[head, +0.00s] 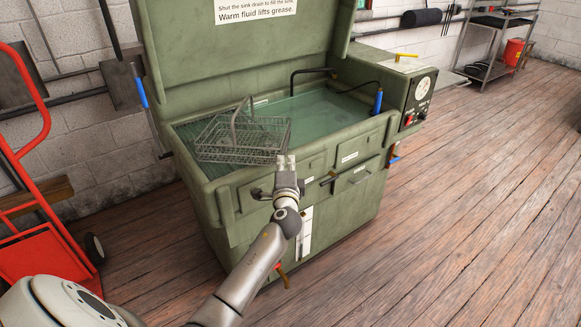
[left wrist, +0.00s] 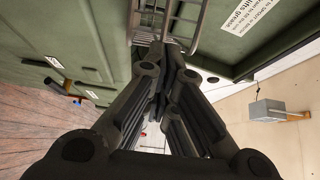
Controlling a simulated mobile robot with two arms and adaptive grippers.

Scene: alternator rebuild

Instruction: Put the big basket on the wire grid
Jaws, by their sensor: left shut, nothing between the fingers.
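A grey wire basket (head: 238,140) with a tall hoop handle sits at the left end of the green washer's sink (head: 330,112). Part of its wire also shows at the top of the left wrist view (left wrist: 168,22). My left gripper (head: 286,160) is shut and empty. Its tips are close to the basket's near right corner, over the sink's front rim; I cannot tell whether they touch it. My right gripper is in neither view.
The washer's raised lid (head: 240,55) stands behind the sink. A black spout (head: 312,72) and a gauge box (head: 417,98) are at its right. A red hand truck (head: 40,250) stands at the left. The wooden floor (head: 480,190) on the right is clear.

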